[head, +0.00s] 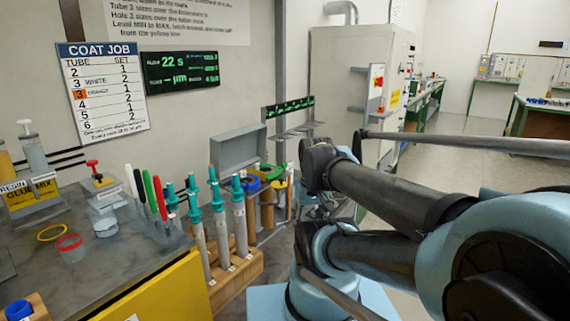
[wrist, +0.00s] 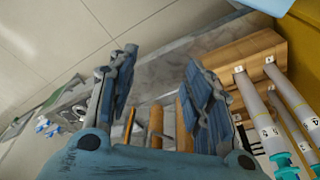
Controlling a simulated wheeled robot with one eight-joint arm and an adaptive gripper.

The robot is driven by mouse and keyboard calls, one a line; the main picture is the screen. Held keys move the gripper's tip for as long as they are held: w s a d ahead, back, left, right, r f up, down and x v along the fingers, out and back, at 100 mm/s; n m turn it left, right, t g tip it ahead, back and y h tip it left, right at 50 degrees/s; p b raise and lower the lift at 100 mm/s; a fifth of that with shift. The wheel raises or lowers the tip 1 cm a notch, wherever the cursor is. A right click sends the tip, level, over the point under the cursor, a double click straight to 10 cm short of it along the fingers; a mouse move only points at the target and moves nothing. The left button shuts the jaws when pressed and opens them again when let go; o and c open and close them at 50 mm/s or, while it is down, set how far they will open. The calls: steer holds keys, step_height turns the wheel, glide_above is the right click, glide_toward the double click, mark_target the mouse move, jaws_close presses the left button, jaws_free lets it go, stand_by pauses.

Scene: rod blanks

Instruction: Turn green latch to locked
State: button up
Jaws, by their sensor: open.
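In the head view, a green part (head: 270,172) that may be the green latch sits beside a blue ring (head: 250,184), below an open grey lid (head: 238,147). It is small and partly covered, so I cannot tell its setting. In the wrist view, my gripper (wrist: 160,65) is open, with its two blue-grey padded fingers apart and nothing held. Brown cylinders (wrist: 155,125) show below, between the fingers. I cannot make out the latch in the wrist view. In the head view my arm hides part of the area right of the green part.
A wooden rack (head: 235,268) with several teal-topped tubes stands at the bench's front edge. The rack also shows in the wrist view (wrist: 255,60). Bottles, pens and a red-rimmed cup (head: 70,247) are on the grey bench. Open floor (wrist: 45,45) lies upper left in the wrist view.

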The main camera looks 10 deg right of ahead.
steer(key=w+r+n+g, duration=0.1)
steer(key=w+r+n, duration=0.1)
steer(key=w+r, duration=0.6)
steer(key=w+r+n, duration=0.1)
steer(key=w+r, duration=0.4)
steer(key=w, duration=0.7)
steer(key=w+r+n+g, duration=0.1)
steer(key=w+r+n, duration=0.1)
steer(key=w+r, duration=0.65)
steer(key=w+f+n, duration=0.2)
steer(key=w+f, duration=0.1)
steer(key=w, duration=1.3)
step_height(320, 180, down, 17)
steer(key=shift+d, duration=0.15)
steer(key=c, duration=1)
